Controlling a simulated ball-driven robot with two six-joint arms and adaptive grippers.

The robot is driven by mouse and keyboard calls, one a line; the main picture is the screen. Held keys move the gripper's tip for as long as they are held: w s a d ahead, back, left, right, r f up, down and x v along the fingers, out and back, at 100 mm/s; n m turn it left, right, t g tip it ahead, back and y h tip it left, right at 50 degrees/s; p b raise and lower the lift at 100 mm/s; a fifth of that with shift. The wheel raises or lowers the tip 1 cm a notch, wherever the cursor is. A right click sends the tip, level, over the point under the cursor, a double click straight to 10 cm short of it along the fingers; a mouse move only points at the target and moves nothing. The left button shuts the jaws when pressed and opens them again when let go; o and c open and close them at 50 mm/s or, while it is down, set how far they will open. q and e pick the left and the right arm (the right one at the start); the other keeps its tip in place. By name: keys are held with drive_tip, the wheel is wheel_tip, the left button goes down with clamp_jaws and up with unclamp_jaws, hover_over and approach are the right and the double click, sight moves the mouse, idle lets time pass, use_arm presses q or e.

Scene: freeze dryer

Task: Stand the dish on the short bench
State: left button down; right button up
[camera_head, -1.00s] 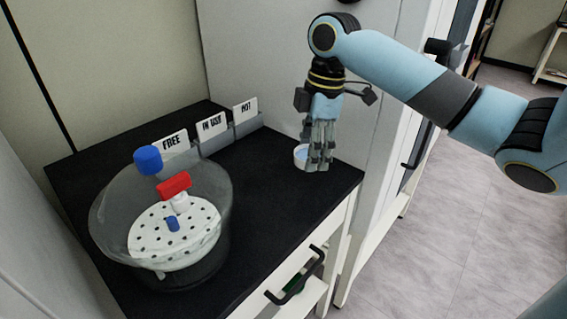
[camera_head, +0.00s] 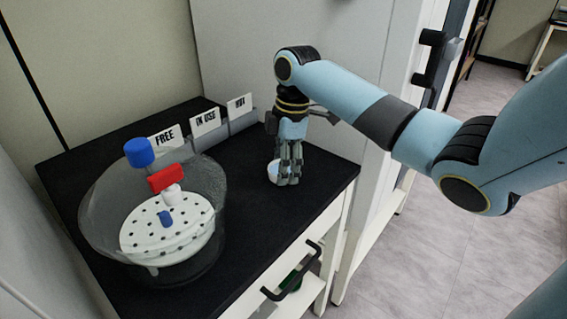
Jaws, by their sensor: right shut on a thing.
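The dish (camera_head: 273,172) is a small white round dish with a pale blue inside. It is at the right part of the black bench top (camera_head: 255,215), partly hidden behind my right gripper's fingers. My right gripper (camera_head: 288,180) points down and is shut on the dish's near side. I cannot tell whether the dish touches the bench top or is just above it. My left gripper is not in view.
A clear glass desiccator (camera_head: 95,205) with a perforated white plate, a red valve and a blue knob stands at the bench's left. Card holders marked FREE (camera_head: 165,138), IN USE (camera_head: 205,122) and a third stand at the back. The bench's middle is clear.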

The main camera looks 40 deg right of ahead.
drive_tip(key=o, duration=1.1)
drive_tip(key=r, duration=0.4)
drive_tip(key=d+r+p, duration=0.1)
drive_tip(key=r, duration=0.7)
drive_tip(key=shift+s+d, duration=0.15)
drive_tip(key=shift+s, duration=0.2)
